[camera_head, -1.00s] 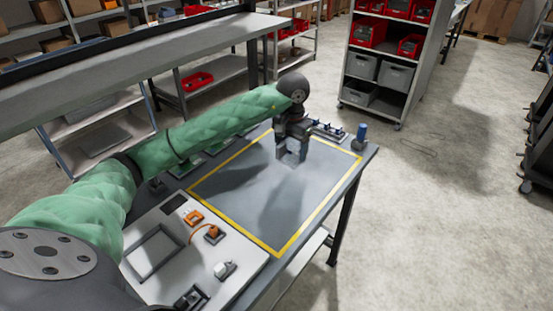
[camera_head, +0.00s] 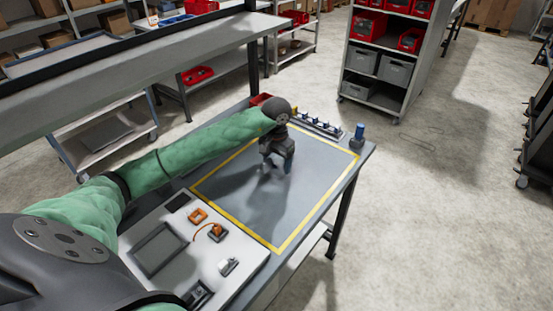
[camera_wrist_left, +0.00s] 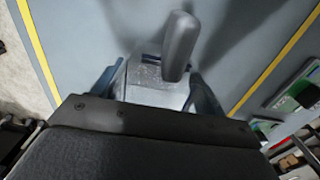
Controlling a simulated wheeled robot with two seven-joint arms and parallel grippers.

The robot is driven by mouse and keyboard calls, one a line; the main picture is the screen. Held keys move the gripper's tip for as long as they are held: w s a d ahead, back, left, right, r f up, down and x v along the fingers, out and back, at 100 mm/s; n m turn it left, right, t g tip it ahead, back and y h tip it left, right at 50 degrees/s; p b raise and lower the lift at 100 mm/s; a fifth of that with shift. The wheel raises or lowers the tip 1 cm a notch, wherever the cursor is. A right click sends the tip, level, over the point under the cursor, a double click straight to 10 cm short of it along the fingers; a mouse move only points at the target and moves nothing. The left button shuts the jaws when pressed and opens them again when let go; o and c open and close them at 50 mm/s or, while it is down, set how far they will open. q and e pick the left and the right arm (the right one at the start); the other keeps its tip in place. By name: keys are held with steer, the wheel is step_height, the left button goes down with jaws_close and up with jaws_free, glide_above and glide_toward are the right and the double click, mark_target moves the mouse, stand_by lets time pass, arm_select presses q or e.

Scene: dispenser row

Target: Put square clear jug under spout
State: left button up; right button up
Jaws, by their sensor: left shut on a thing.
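My left gripper (camera_head: 276,168) is above the far part of the grey mat, pointing down. In the left wrist view its two fingers (camera_wrist_left: 157,88) stand on either side of a pale, see-through, square-looking body, the square clear jug (camera_wrist_left: 150,74). The gripper is shut on it. A grey rounded bar (camera_wrist_left: 180,45) rises over the jug toward the camera; I cannot tell if it is the jug's handle. In the head view the jug is mostly hidden by the gripper. I cannot make out a spout for certain. My right gripper is not in view.
The mat has a yellow border (camera_head: 318,212). A rail with several blue knobs (camera_head: 318,122) runs along the far edge, and a blue-topped item (camera_head: 358,134) stands at the far right corner. A white panel (camera_head: 190,262) with an orange part is at the near left. The mat's right side is clear.

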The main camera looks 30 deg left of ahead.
arm_select(q)
steer(key=shift+f, duration=0.15)
steer(key=shift+f, duration=0.1)
stand_by(0.4)
steer(key=o, duration=1)
